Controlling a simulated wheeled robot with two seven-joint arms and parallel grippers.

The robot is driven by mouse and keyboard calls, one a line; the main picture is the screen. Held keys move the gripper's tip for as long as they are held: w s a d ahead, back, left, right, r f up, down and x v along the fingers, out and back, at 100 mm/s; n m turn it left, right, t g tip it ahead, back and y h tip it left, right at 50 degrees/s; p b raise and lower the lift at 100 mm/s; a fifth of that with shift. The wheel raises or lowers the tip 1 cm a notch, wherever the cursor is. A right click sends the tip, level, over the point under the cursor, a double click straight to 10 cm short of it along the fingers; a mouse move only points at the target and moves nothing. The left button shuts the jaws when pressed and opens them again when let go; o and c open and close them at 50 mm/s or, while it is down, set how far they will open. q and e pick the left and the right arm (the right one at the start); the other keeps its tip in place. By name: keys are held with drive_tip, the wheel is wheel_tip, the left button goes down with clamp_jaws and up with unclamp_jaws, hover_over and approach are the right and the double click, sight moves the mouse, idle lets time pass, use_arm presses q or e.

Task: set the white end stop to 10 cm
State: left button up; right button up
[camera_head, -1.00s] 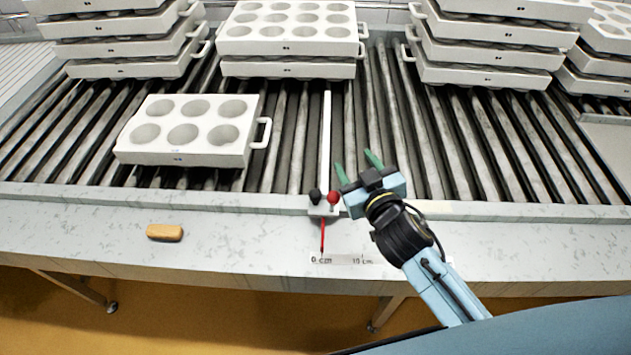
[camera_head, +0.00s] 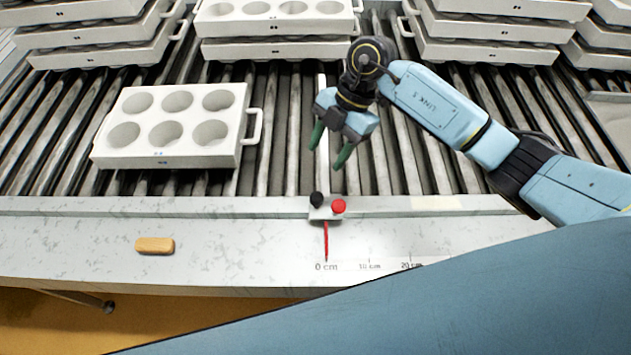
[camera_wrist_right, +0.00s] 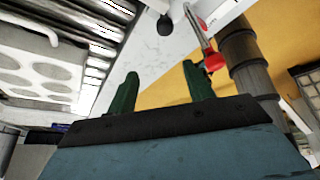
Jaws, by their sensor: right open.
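My right gripper (camera_head: 329,148) is open and empty above the rollers, behind the knobs, green fingers pointing down. In the wrist view, the red knob (camera_wrist_right: 214,61) and black knob (camera_wrist_right: 165,25) lie beyond the fingers (camera_wrist_right: 160,88). My left gripper is out of view.
A white mould block (camera_head: 170,152) lies on the rollers left of the stop. Stacks of moulds (camera_head: 275,48) stand at the back. A tan block (camera_head: 155,245) lies on the front ledge. The rollers right of the stop are partly crossed by my right arm.

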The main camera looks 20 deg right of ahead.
sight(318, 195)
drive_tip(key=shift+h, duration=0.6)
drive_tip(key=x, duration=0.4)
drive_tip(key=d+x, duration=0.1)
drive_tip(key=x, duration=0.3)
drive_tip(key=b+x, duration=0.1)
drive_tip(key=x, duration=0.3)
drive_tip(key=shift+s+d+f, duration=0.1)
drive_tip(key=shift+f, duration=0.5)
clamp_jaws()
